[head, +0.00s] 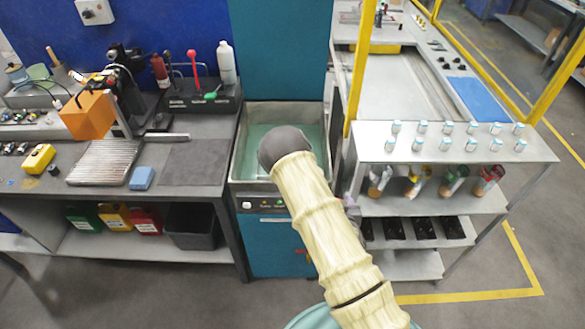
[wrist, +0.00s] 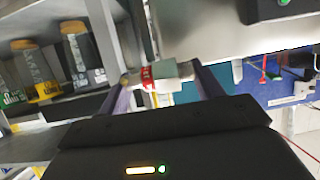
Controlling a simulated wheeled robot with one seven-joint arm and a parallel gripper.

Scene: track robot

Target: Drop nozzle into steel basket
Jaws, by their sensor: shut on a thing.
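My gripper (wrist: 163,78) has its two purple fingers shut on a grey-white cylindrical piece with a red band, which I take for the nozzle (wrist: 172,70). It lies crosswise between the fingertips. In the head view my arm hides most of the gripper and the nozzle; the hand is around the gap between the tank and the right-hand shelf. A steel-rimmed tank (head: 247,184) with a pale green inside stands at centre, partly behind my arm. I cannot make out a separate steel basket in it. A steel housing (wrist: 205,28) shows beyond the nozzle in the wrist view.
The left bench (head: 190,163) holds tools, an orange block (head: 88,115) and a bottle rack. A yellow post (head: 360,60) rises right of the tank.

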